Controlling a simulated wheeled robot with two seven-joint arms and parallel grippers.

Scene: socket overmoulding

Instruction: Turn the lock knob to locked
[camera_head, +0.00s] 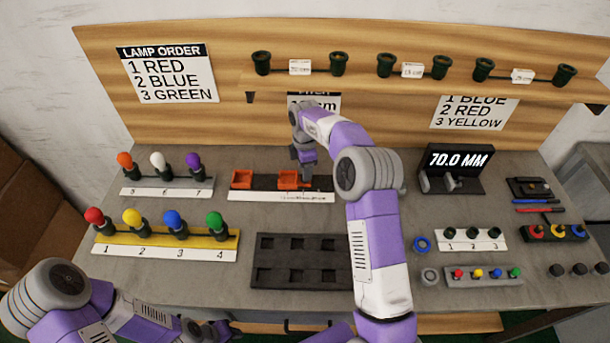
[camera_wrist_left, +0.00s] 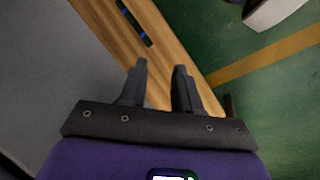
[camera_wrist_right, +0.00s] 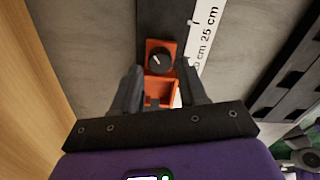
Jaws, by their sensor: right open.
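The lock knob (camera_wrist_right: 159,60) is a round black knob with a white mark on an orange slide block (camera_wrist_right: 162,90). In the right wrist view it lies just beyond and between the fingertips of my right gripper (camera_wrist_right: 158,72). The gripper is open, its fingers on either side of the orange block, with no clear contact. The white mark looks slanted; no lock label is readable. In the head view my right gripper (camera_head: 305,172) is over the right end of this orange block (camera_head: 288,178), hiding the knob. My left gripper (camera_wrist_left: 160,78) is open and empty near the table's front edge.
The block sits on a dark rail with a white scale (camera_head: 290,196); another orange block (camera_head: 242,178) stands left. A dark slotted tray (camera_head: 270,280) lies in front. A lamp strip (camera_head: 165,237) stands left, a 70.0 MM display (camera_head: 458,160) right.

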